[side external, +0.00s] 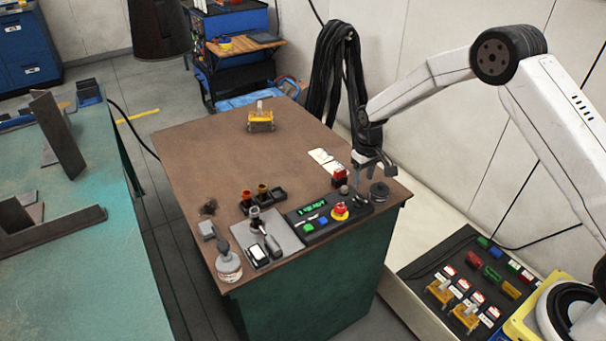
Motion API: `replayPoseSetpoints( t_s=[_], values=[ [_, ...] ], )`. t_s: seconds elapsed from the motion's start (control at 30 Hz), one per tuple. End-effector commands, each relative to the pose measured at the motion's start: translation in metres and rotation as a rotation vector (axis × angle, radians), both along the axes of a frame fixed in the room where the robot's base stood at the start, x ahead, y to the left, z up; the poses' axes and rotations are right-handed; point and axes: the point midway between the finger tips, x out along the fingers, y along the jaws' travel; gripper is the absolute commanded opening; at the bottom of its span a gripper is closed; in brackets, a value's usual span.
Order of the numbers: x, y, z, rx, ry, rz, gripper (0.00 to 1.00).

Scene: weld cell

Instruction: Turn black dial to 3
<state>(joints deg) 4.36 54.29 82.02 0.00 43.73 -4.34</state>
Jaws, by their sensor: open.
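The panel also has a lit green display (312,207), green and blue buttons, and a red mushroom button (340,212) on yellow. My gripper (376,169) is open and points down, just above and behind the dark round piece, apparently apart from it.
A red-topped block (340,177) stands close left of my gripper, with white cards (325,161) behind. A grey plate (268,238) with tools, dark bins (263,196) and a flask (229,266) are to the left. A yellow fixture (261,120) is farther back. The table's middle is clear.

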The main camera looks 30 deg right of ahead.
Motion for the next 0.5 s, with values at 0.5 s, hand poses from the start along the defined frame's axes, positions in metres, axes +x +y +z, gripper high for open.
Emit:
replayPoseSetpoints(
  t_s=[0.5],
  values=[
    [-0.001, 0.000, -0.048, 0.000, 0.001, 0.000, 0.51]
  ],
)
